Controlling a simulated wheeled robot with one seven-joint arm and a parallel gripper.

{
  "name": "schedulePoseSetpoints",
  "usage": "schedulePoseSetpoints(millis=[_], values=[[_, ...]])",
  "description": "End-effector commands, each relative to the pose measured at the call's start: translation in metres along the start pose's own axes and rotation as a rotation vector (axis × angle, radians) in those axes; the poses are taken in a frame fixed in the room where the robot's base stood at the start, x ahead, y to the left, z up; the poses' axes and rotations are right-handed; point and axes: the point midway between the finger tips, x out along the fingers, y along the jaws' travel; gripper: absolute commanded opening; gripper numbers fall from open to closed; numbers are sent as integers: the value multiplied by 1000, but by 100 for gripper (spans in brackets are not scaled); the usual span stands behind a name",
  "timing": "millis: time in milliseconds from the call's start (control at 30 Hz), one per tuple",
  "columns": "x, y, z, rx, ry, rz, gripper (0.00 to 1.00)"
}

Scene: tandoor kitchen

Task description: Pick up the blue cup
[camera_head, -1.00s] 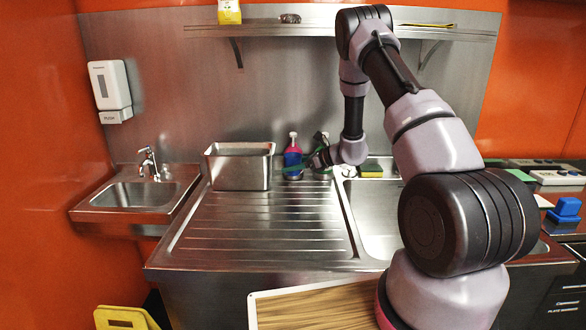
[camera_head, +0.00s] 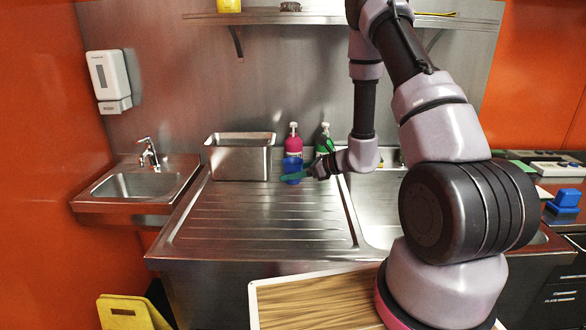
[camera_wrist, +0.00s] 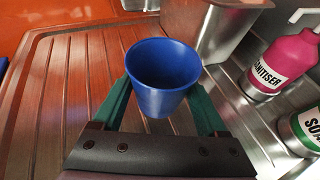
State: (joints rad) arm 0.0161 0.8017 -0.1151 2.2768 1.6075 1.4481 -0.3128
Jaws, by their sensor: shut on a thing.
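The blue cup (camera_head: 292,165) is upright over the ribbed steel drainboard, in front of the pink bottle in the head view. The wrist view shows the same cup (camera_wrist: 165,85) from above, its open mouth facing the camera and its inside empty. My gripper (camera_head: 291,177) reaches it from the right, with green fingers along its sides. In the wrist view, my gripper (camera_wrist: 162,95) has one finger on each side of the cup and is shut on it. I cannot tell for sure whether the cup's base touches the drainboard.
A steel container (camera_head: 240,158) stands just left of the cup. A pink sanitiser bottle (camera_head: 293,142) and a green-and-white bottle (camera_head: 325,142) stand behind it. A sink basin (camera_head: 378,205) lies to the right. The drainboard (camera_head: 265,220) in front is clear.

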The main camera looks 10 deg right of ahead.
Motion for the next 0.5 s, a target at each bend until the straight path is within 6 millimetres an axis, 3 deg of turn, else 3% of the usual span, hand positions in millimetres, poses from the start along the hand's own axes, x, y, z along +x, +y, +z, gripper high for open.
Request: schedulePoseSetpoints(millis=[500], values=[[-13, 36, -6, 1, 0, 0, 8]])
